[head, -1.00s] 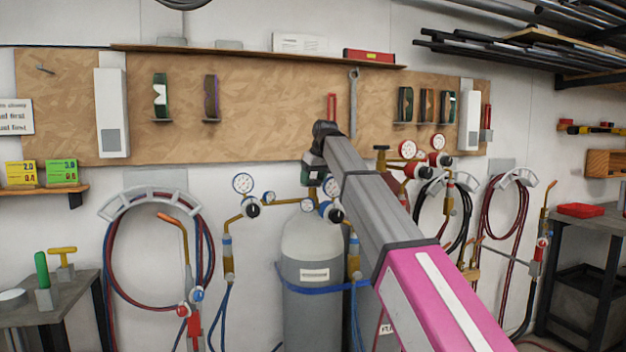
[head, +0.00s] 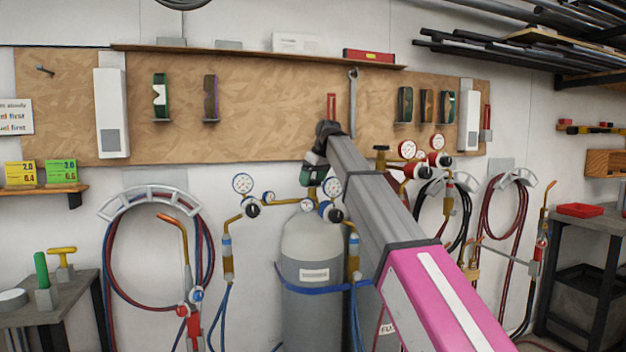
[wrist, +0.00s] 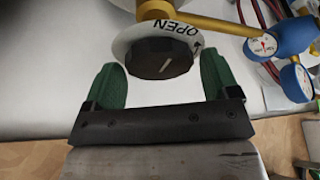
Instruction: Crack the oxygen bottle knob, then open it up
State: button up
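The oxygen bottle (head: 312,255) is the grey cylinder with a blue strap, standing against the wall in the head view. Its knob (wrist: 163,56) is black with a pale mark line, in front of a white ring lettered OPEN (wrist: 180,28) with an arrow, in the wrist view. My gripper (wrist: 160,62) has two green fingers spread apart, one on each side of the knob. A gap shows between the knob and each finger. In the head view my gripper (head: 313,172) is at the bottle's top and hides the knob.
Gauges with a blue regulator (wrist: 290,38) sit close to the right of the knob, on a brass pipe (wrist: 205,22). Blue hoses hang on both sides of the bottle. A second set of red gauges (head: 420,160) is at the right, behind my arm.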

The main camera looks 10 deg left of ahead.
jog(key=shift+o, duration=0.3)
jog(key=v, duration=1)
jog(key=shift+r, duration=0.4)
jog(key=shift+s+d+f, duration=0.1)
jog(key=shift+d, duration=0.05)
